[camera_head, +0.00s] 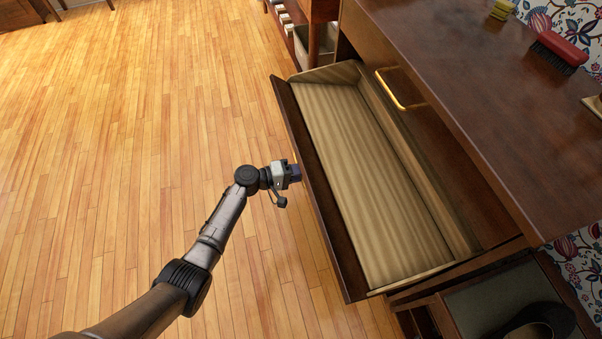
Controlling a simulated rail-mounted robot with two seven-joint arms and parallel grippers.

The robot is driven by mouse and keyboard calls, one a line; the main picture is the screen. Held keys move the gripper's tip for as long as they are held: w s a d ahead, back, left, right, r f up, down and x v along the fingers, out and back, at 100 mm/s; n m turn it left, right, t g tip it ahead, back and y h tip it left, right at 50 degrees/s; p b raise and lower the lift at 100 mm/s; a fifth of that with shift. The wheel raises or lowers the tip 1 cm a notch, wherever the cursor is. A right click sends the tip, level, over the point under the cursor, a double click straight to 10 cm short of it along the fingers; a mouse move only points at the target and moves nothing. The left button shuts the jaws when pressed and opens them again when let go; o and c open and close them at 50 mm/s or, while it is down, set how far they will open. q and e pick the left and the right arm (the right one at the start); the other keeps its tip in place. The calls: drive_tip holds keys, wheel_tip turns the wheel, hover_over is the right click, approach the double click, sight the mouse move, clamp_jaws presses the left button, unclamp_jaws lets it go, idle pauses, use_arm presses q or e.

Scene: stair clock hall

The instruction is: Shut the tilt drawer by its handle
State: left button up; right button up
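The tilt drawer (318,165) hangs open from the dark wooden cabinet, its front leaning out over the floor. Its pale wood inside (360,180) is empty. My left gripper (295,173) is at the outer face of the drawer front, near its middle. That outer face and any handle on it are hidden from this view. I cannot tell whether the fingers are shut or whether they hold a handle. My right gripper is not in view.
A brass handle (388,92) is on the cabinet face above the open drawer. A red brush (559,50) and a yellow block (502,9) lie on the cabinet top (470,70). A dark shoe (540,322) shows at lower right. The wooden floor (130,130) at left is clear.

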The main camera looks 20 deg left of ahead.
use_arm(q)
drive_tip(key=shift+d+f, duration=0.1)
drive_tip(key=shift+d, duration=0.1)
drive_tip(key=shift+c, duration=0.4)
clamp_jaws()
